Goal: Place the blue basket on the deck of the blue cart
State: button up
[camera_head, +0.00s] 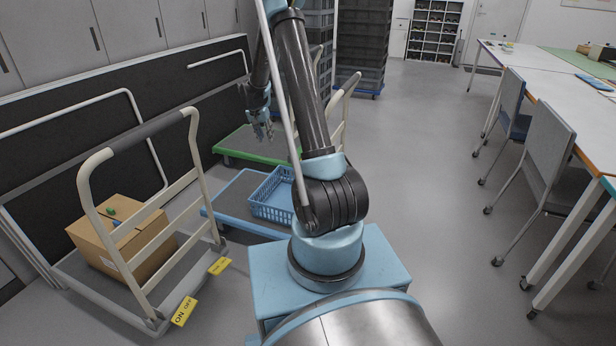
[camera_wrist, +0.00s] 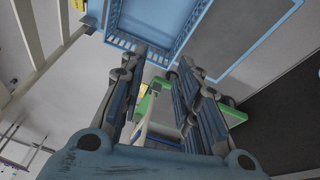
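The blue basket (camera_head: 271,198) is an open lattice crate that appears to rest upright on the right part of the blue cart's deck (camera_head: 236,196). My arm hides the basket's right side. The deck is grey with a blue rim, and its left part is bare. In the wrist view, the basket (camera_wrist: 158,18) is at the top, with the grey deck (camera_wrist: 232,35) beside it. My gripper (camera_head: 262,128) hangs above and behind the basket, over the green cart. In the wrist view, its fingers (camera_wrist: 163,72) are apart, with nothing between them, clear of the basket.
A green cart (camera_head: 250,146) stands just behind the blue cart. At left, a cart with a cream handle (camera_head: 85,185) carries a cardboard box (camera_head: 120,240). Stacked grey crates (camera_head: 362,45) stand at the back. Chairs (camera_head: 548,145) and tables line the right; the floor between is clear.

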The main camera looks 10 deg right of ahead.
jog(key=s+d+r+n+y, duration=0.1)
jog(key=s+d+r, duration=0.1)
jog(key=s+r, duration=0.8)
jog(key=s+d+r+n, duration=0.1)
jog(key=s+d+r, duration=0.35)
jog(key=s, duration=1.05)
jog(key=s+f+n, duration=0.1)
jog(key=s+f, duration=0.1)
jog(key=s, duration=1.1)
jog(key=s+f+n+y, duration=0.1)
jog(key=s+f+n, duration=0.1)
jog(key=s, duration=1.1)
jog(key=shift+s+d+y, duration=0.2)
jog(key=shift+s+y, duration=0.1)
jog(key=shift+s, duration=0.1)
jog(key=shift+f, duration=0.1)
